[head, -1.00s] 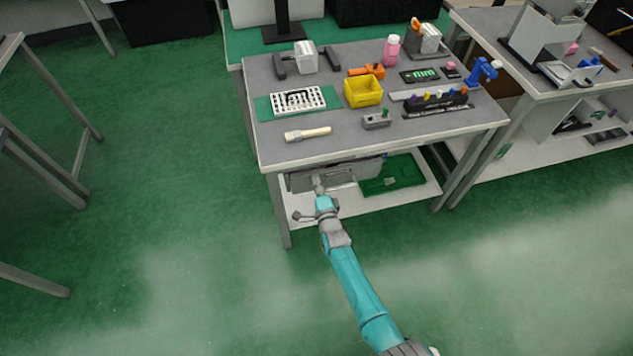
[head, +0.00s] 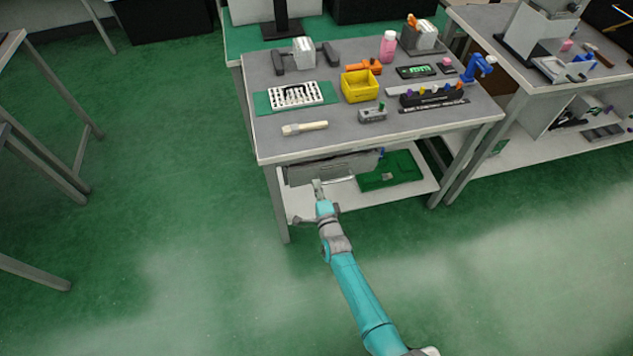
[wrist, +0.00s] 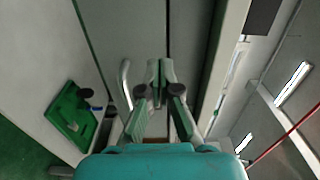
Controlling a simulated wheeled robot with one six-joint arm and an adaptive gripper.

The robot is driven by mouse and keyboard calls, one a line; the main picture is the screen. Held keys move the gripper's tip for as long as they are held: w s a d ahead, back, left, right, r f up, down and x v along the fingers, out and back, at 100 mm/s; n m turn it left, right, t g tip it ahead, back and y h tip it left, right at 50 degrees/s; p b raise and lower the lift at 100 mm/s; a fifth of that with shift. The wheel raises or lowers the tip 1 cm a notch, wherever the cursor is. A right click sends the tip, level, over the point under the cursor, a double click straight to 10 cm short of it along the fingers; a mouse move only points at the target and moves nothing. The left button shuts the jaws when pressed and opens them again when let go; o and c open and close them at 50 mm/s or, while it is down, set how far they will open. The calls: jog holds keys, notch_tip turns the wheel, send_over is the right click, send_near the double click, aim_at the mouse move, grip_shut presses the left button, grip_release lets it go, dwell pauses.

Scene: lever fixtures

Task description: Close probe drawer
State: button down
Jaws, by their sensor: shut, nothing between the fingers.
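The probe drawer (head: 330,169) is a grey unit under the tabletop of the middle workbench, above its lower shelf. In the head view its grey front shows as a long flat face, and I see no open drawer box in front of it. In the wrist view the drawer front (wrist: 120,40) fills the upper middle, with a pale bar handle (wrist: 124,86) beside my fingers. My gripper (head: 317,184) is shut and empty in front of the drawer. In the wrist view its fingertips (wrist: 160,72) are at or very near the front; contact is unclear.
A green tray (head: 390,172) lies on the lower shelf (head: 405,193) right of the drawer. The tabletop (head: 350,142) is above my gripper, and a table leg (head: 277,205) stands to the left. Open green floor lies in front.

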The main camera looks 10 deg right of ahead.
jog(key=s, duration=0.9)
jog(key=shift+s, duration=0.15)
jog(key=shift+f, duration=0.15)
jog(key=s+d+r+n+g, duration=0.1)
jog(key=s+r+n, duration=0.15)
jog(key=s, duration=0.65)
jog(key=s+d+r+n, duration=0.1)
jog(key=s+n, duration=0.3)
jog(key=s, duration=0.5)
jog(key=s+d+r+n+g, duration=0.1)
jog(key=s+r+n, duration=0.15)
jog(key=s, duration=0.65)
jog(key=s+d+r+n+g, duration=0.1)
jog(key=s+r+n, duration=0.8)
jog(key=s+r, duration=0.7)
notch_tip(320, 180, up, 2)
jog(key=shift+s+r, duration=0.2)
jog(key=shift+s, duration=0.1)
